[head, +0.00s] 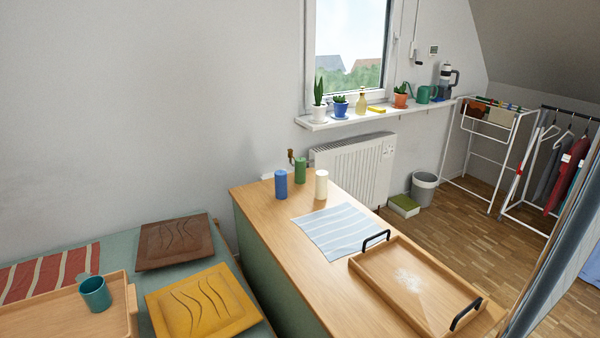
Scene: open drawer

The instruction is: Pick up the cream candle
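The cream candle (321,184) stands upright near the far end of the wooden-topped cabinet (265,205). A green candle (300,170) stands behind it to the left, and a blue candle (281,184) stands further left. The three candles look apart from each other. Neither of my grippers shows in the head view.
A striped light-blue cloth (340,232) lies in front of the candles. A wooden tray (375,272) with black handles sits nearer on the same top.

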